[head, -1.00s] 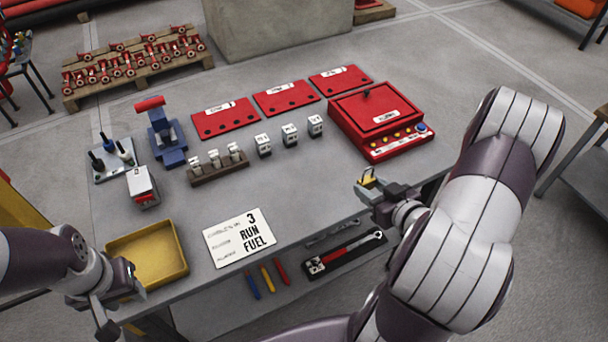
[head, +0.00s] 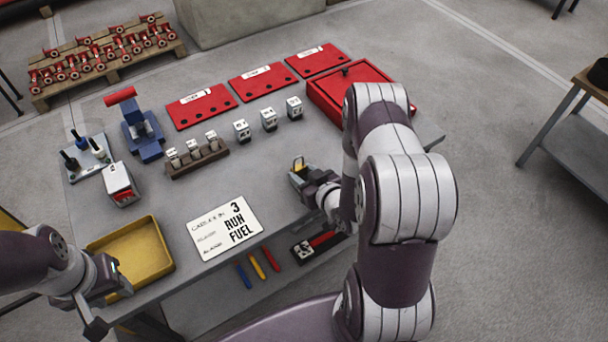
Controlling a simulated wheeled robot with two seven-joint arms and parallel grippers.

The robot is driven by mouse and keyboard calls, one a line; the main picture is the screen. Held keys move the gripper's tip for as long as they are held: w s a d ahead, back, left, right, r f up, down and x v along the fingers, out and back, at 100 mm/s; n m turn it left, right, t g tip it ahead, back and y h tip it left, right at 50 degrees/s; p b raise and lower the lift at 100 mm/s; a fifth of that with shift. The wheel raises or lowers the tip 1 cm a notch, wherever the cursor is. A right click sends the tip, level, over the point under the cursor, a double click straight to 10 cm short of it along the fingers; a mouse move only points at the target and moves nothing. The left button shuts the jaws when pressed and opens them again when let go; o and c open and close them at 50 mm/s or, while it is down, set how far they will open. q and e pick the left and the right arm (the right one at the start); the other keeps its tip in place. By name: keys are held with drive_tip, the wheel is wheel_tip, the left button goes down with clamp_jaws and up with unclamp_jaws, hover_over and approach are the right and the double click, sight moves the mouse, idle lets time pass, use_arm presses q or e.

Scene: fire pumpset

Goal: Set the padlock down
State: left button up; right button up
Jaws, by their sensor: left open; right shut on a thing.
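The padlock (head: 299,164) is small and yellow-brass. It shows at the tips of my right gripper (head: 300,175), which is shut on it. The gripper and padlock are over the right part of the grey table, in front of the white-and-black blocks and to the right of the white card. I cannot tell whether the padlock touches the tabletop. My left gripper (head: 108,302) is open and empty at the lower left, beside the front of the yellow tray.
The yellow tray (head: 168,262) stands at the table's front left, next to the card (head: 225,228). A red box (head: 325,92) is behind my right arm, which partly hides it. Bare tabletop lies left of my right gripper.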

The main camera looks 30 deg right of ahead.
drive_tip(key=o, duration=1.1)
drive_tip(key=shift+f, duration=0.1)
drive_tip(key=shift+r, duration=0.3)
drive_tip(key=s+r+g, duration=0.1)
drive_tip(key=s, duration=0.1)
drive_tip(key=s+d+r+n+g, duration=0.1)
drive_tip(key=s+r+g, duration=0.1)
drive_tip(key=s, duration=0.1)
drive_tip(key=s+r+g, duration=0.1)
drive_tip(key=s+g, duration=0.1)
drive_tip(key=s, duration=0.1)
drive_tip(key=shift+d+r+n+h+p, duration=0.2)
drive_tip(key=shift+d+n+h+p, duration=0.1)
drive_tip(key=shift+d, duration=0.1)
drive_tip(key=shift+w+a+r+g+h, duration=0.1)
drive_tip(key=shift+a+r+g+h, duration=0.1)
drive_tip(key=shift+a+r+g, duration=0.3)
drive_tip(key=shift+a+r+g+h, duration=0.15)
drive_tip(key=shift+r+g+h, duration=0.05)
drive_tip(key=shift+r+g, duration=0.45)
drive_tip(key=s+a+r+g, duration=0.1)
drive_tip(key=s+a+r, duration=0.1)
drive_tip(key=a, duration=0.1)
drive_tip(key=s+a+r+m+g, duration=0.1)
drive_tip(key=s+a+r+g, duration=0.1)
drive_tip(key=a, duration=0.1)
drive_tip(key=s+a+r+m+g, duration=0.1)
drive_tip(key=s+a+r+g, duration=0.1)
drive_tip(key=s+a+r, duration=0.1)
drive_tip(key=shift+a, duration=0.15)
